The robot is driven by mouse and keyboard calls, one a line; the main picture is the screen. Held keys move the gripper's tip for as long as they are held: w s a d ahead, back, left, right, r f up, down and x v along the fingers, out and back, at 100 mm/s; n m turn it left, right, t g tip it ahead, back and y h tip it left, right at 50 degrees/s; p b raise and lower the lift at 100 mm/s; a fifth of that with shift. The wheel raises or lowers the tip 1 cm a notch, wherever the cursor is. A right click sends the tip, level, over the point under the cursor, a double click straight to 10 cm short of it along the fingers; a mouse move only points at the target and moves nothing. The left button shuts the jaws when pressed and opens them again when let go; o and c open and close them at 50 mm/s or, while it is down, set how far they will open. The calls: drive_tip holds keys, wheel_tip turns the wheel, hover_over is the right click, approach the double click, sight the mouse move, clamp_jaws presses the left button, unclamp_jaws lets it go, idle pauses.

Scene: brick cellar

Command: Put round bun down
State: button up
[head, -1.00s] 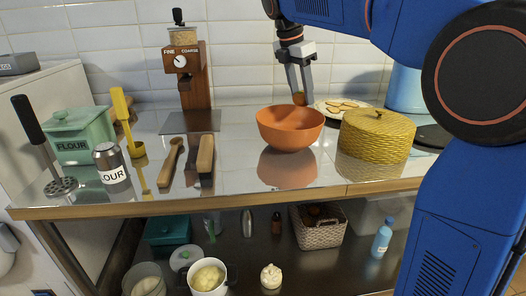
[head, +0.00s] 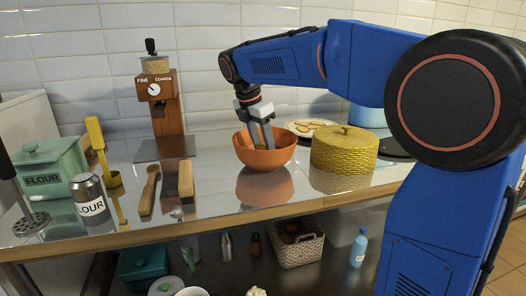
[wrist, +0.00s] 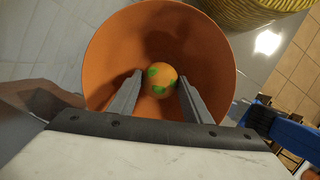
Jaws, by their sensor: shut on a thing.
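A small round orange thing with green patches, taken as the round bun (wrist: 161,77), is between my fingertips in the wrist view. My gripper (head: 263,146) is shut on it, with the fingers reaching down into an orange bowl (head: 264,158). The bowl stands on the shiny counter. In the wrist view, the bowl (wrist: 110,50) surrounds the bun and the fingertips (wrist: 160,88). Whether the bun touches the bowl's bottom I cannot tell. In the head view the bowl's near wall hides most of the bun.
A yellow woven lidded basket (head: 344,155) stands close right of the bowl. A plate of cookies (head: 308,128) is behind. A wooden grinder (head: 161,105), brushes and flour containers stand to the left. Counter (head: 215,190) left of the bowl is clear.

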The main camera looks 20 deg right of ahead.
drive_tip(key=shift+f, duration=1.1)
drive_tip(key=shift+f, duration=0.1)
drive_tip(key=o, duration=1)
drive_tip(key=shift+o, duration=0.2)
drive_tip(key=v, duration=1.2)
drive_tip(key=shift+s, duration=0.1)
